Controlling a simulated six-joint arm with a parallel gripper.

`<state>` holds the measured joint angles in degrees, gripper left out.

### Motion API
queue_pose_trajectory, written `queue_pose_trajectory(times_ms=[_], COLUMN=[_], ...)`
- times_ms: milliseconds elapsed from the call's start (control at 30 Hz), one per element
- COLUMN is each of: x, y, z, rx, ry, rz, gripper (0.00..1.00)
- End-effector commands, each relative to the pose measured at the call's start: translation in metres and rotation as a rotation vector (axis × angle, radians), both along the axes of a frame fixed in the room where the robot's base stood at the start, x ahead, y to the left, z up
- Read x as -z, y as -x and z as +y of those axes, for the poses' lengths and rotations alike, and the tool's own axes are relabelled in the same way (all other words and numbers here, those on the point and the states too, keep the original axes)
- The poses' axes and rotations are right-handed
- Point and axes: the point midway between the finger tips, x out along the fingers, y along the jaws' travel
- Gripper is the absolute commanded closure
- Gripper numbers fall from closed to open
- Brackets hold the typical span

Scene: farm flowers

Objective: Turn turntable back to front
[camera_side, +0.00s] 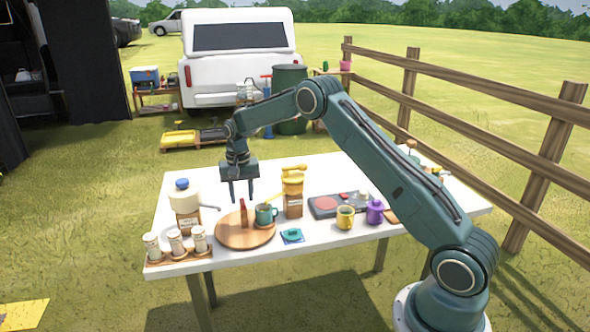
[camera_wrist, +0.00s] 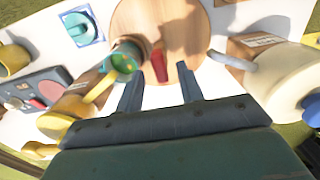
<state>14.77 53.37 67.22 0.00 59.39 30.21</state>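The turntable (camera_side: 232,236) is a round wooden board on the left half of the white table. On it stand a teal mug (camera_side: 265,215) and a slim brown-red bottle (camera_side: 243,214). In the wrist view the turntable (camera_wrist: 185,25) lies beyond my fingertips (camera_wrist: 160,80). There the mug (camera_wrist: 125,62) is by the left finger, and the red bottle (camera_wrist: 158,65) shows between the fingers. I cannot tell whether either finger touches anything.
A yellow grinder on a wooden box (camera_side: 293,195) stands right of my gripper. A white pot (camera_side: 184,196) is left. A rack with several shakers (camera_side: 178,250) sits at the front left. A hot plate (camera_side: 335,205), a yellow mug (camera_side: 346,218) and a purple canister (camera_side: 375,212) are right.

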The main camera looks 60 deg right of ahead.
Motion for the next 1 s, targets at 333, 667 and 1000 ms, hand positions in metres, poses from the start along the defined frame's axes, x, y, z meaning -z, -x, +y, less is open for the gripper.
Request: queue_pose_trajectory(times_ms=[333,667,1000], x=[0.0146,0.0143,0.0141], y=[0.0002,0.0002,0.0002], z=[0.0001,0.0001,0.0001], rx=[0.0,0.0,0.002], ry=[0.0,0.0,0.0], rz=[0.0,0.0,0.0], gripper=[0.63,0.92,1.0])
